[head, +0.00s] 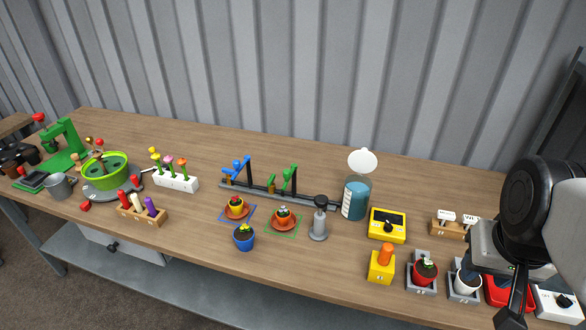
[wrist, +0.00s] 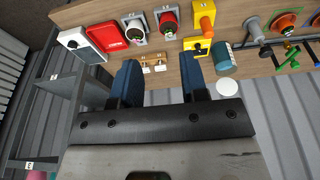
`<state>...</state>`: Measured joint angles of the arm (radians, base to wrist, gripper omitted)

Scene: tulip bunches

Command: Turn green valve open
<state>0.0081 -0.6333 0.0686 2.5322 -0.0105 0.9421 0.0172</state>
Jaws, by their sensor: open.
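The green valve (head: 289,180) is a small green fitting with an upright green post on the dark pipe rail at the back middle of the table. A matching blue valve (head: 237,168) stands to its left on the same rail. In the wrist view the green valve (wrist: 290,58) shows small at the right edge. My gripper (wrist: 160,78) is open and empty, its two dark blue fingers apart. In the head view my arm is at the far right, well away from the valve. The exact turn of the green handle is too small to tell.
Potted plants on orange saucers (head: 283,224) and a blue pot (head: 244,237) stand in front of the rail. A grey plunger-like stand (head: 319,222) and a blue-filled jar (head: 356,198) stand right of it. A white flower block (head: 177,182) is left. A corrugated wall rises behind.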

